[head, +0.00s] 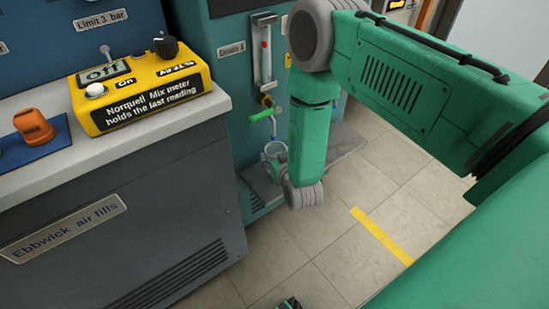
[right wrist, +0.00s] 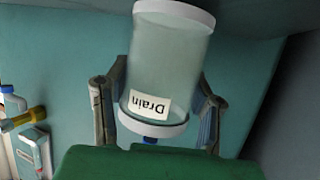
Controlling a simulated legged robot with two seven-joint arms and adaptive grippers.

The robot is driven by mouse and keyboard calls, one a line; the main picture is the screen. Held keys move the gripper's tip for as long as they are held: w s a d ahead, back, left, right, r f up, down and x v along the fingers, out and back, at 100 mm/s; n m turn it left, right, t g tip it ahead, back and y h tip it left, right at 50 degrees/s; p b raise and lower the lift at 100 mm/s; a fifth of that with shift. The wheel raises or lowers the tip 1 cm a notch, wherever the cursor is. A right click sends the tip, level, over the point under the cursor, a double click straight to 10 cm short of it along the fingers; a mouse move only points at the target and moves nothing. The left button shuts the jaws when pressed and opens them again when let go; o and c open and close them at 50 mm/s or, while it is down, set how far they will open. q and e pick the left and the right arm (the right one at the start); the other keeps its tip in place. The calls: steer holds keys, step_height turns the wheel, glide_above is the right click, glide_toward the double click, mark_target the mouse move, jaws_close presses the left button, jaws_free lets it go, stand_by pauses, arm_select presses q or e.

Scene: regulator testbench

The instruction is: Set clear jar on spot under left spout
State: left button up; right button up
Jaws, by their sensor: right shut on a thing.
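The clear jar (right wrist: 165,65) has pale bands at both ends and a white "Drain" label, upside down in the right wrist view. My right gripper (right wrist: 160,100) is shut on it, one finger on each side. In the head view my right forearm hangs in front of the teal cabinet, partly covering the gripper. The jar's pale rim (head: 275,150) shows just left of the forearm, below a green spout (head: 262,114) with a yellow fitting. The spot under the spout cannot be made out. My left gripper does not show clearly.
A grey ledge (head: 346,149) juts from the teal cabinet's base. At left, a grey cabinet (head: 120,210) carries a yellow meter box (head: 140,90) and an orange knob (head: 34,126). Tiled floor with a yellow stripe (head: 382,236) lies open at the right.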

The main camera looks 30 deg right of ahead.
steer(key=shift+d+f, duration=0.1)
steer(key=shift+d, duration=0.3)
steer(key=shift+a, duration=0.7)
steer(key=shift+d+f, duration=0.15)
steer(key=shift+d, duration=0.2)
steer(key=o, duration=1.3)
steer(key=shift+d, duration=0.2)
steer(key=shift+c, duration=0.2)
steer(key=shift+s+a, duration=0.15)
steer(key=shift+a, duration=0.25)
steer(key=shift+s+a+r, duration=0.1)
steer(key=shift+s+r, duration=0.15)
steer(key=shift+s, duration=0.1)
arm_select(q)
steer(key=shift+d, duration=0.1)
arm_select(e)
steer(key=v, duration=1)
steer(key=shift+s, duration=0.45)
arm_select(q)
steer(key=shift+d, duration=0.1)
